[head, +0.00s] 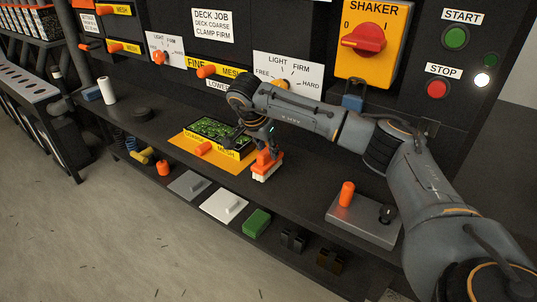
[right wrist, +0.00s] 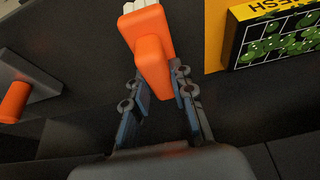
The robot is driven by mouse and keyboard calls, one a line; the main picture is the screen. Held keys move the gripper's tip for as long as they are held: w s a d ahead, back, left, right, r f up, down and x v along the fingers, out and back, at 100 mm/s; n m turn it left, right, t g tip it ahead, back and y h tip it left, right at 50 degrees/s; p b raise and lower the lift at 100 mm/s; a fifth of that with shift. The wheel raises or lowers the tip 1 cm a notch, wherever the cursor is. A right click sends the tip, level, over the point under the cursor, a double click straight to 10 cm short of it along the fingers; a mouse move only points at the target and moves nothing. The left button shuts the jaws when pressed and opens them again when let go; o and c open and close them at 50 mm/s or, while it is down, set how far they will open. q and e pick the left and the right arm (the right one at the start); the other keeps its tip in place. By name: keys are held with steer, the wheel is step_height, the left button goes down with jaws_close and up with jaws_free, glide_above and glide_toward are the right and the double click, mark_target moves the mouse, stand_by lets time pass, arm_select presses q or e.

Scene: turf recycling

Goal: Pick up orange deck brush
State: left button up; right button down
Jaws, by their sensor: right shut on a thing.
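The orange deck brush (head: 265,163) has a block body and pale bristles facing down. It is at the front of the dark counter (head: 300,178), just right of the yellow mat. I cannot tell whether its bristles touch the counter. My right gripper (head: 268,146) reaches down onto it from above and is shut on its upper part. In the right wrist view the brush (right wrist: 150,48) is between the two fingers (right wrist: 162,88), with its white bristles at the top edge. My left gripper is not in view.
A black screen tray of green bits (head: 222,131) lies on the yellow mat (head: 186,141). A grey plate with an orange knob (head: 347,194) stands at right. A lower shelf holds a white float (head: 223,205) and a green block (head: 256,223). The shaker panel (head: 370,40) rises behind.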

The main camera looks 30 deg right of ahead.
step_height(320, 180, up, 5)
steer(key=shift+r, duration=0.1)
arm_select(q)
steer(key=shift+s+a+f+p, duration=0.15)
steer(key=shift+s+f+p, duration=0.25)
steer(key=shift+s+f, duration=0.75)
arm_select(e)
steer(key=s+a, duration=0.3)
steer(key=a, duration=0.6)
steer(key=s+a, duration=0.4)
steer(key=a, duration=0.5)
steer(key=shift+s, duration=0.3)
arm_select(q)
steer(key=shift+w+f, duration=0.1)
arm_select(e)
steer(key=shift+a, duration=0.1)
